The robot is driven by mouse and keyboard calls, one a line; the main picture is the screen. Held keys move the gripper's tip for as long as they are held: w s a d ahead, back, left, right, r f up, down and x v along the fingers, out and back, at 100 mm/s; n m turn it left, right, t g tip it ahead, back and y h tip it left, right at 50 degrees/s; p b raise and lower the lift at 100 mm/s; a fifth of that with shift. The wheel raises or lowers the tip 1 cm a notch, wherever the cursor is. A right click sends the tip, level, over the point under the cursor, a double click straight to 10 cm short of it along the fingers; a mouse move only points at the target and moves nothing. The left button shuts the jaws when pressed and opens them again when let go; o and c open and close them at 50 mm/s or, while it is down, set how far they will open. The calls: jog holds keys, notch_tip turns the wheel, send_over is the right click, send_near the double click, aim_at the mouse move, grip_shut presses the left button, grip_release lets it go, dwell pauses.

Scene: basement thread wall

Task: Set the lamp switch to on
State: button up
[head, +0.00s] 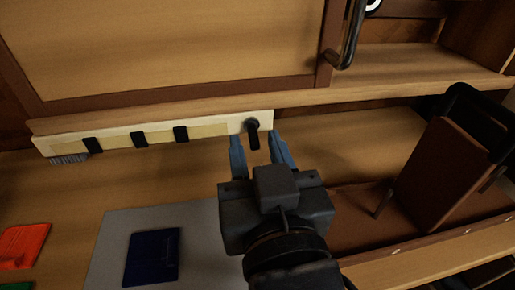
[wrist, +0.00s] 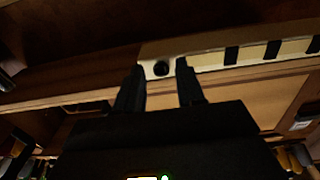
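The lamp (head: 215,128) is a long cream bar with black bands, fixed under a wooden shelf edge. Its black switch (head: 253,133) is a small lever on a round base at the bar's right end, pointing downward in the head view. In the wrist view the switch (wrist: 161,68) is a dark round knob between the fingertips, on the cream bar (wrist: 210,60). My gripper (head: 259,142) is open, with its two blue-grey fingers on either side of the switch. Whether either finger touches it I cannot tell. Nothing is held.
A brown box-like thing with a black handle (head: 443,172) stands at right. A grey mat (head: 108,240) with a dark blue block (head: 152,257) lies below left, beside an orange block (head: 24,245). A black curved handle (head: 351,35) hangs above right.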

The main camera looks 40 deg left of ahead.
aim_at(253, 130)
grip_shut()
jog(key=shift+r+p, duration=0.25)
jog(key=shift+p, duration=0.5)
jog(key=r+g+h+p, duration=0.1)
jog(key=p, duration=0.5)
jog(key=shift+r+h, duration=0.1)
jog(key=shift+h, duration=0.2)
jog(key=g+h+p, duration=0.1)
jog(key=p, duration=0.5)
jog(key=r+g+h+p, duration=0.1)
jog(key=h+p, duration=0.1)
jog(key=p, duration=0.5)
jog(key=shift+r+g, duration=0.3)
jog(key=g+h+p, duration=0.1)
jog(key=p, duration=0.4)
jog(key=shift+w+a+r, duration=0.15)
jog(key=shift+a+r, duration=0.05)
jog(key=shift+w+a+r+g+h+p, duration=0.15)
jog(key=shift+g+h+p, duration=0.65)
jog(key=shift+p, duration=0.45)
jog(key=shift+h, duration=0.4)
